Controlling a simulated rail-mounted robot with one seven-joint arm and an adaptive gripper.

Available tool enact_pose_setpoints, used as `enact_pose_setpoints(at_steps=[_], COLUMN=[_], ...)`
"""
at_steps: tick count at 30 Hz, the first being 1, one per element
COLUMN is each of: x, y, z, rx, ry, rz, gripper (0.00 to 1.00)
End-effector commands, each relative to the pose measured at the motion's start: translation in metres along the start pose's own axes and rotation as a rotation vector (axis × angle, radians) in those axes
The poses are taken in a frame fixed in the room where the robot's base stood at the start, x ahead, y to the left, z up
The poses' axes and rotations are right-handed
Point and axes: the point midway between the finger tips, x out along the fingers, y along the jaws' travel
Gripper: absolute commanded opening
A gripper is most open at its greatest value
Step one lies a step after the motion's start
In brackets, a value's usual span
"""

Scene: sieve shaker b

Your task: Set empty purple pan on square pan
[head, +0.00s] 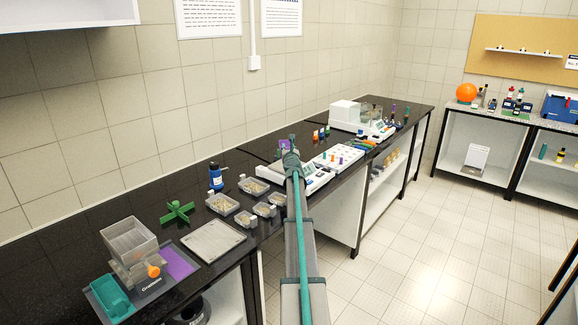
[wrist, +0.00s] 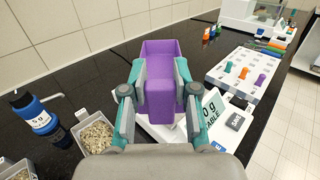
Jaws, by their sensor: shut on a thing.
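The purple pan (wrist: 161,100) is held between the two fingers of my gripper (wrist: 160,72) in the wrist view. The part of its inside that shows is bare purple. In the head view it is a small purple patch (head: 285,143) at my gripper (head: 290,155). A white balance (wrist: 213,112) lies below, its display showing "0 g STABLE". The square pan of the balance is mostly hidden behind the purple pan and my fingers. I cannot tell whether the purple pan touches it.
A white rack (wrist: 243,75) with coloured pegs stands right of the balance. A blue bottle (wrist: 35,115) and a tray of grains (wrist: 95,132) are at the left. Further trays, a green cross-shaped stand (head: 177,212) and clear stacked boxes (head: 130,243) line the black bench.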

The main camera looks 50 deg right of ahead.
Motion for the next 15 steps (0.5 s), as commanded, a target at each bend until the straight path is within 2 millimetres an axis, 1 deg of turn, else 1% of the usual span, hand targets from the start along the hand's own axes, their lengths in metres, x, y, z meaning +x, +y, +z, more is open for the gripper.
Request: enact_pose_setpoints(at_steps=[1, 6, 7, 9, 12, 15], x=[0.018, 0.056, 0.058, 0.067, 0.077, 0.083], y=[-0.003, -0.01, -0.01, -0.012, -0.014, -0.015], z=[-0.01, -0.027, -0.038, -0.05, -0.062, -0.069], rx=[0.002, 0.001, 0.001, 0.002, 0.001, 0.001], ry=[0.0, 0.001, 0.001, 0.001, 0.001, 0.0], rz=[0.0, 0.0, 0.001, 0.001, 0.001, 0.001], gripper=[0.0, 0.0, 0.0, 0.0, 0.0, 0.0])
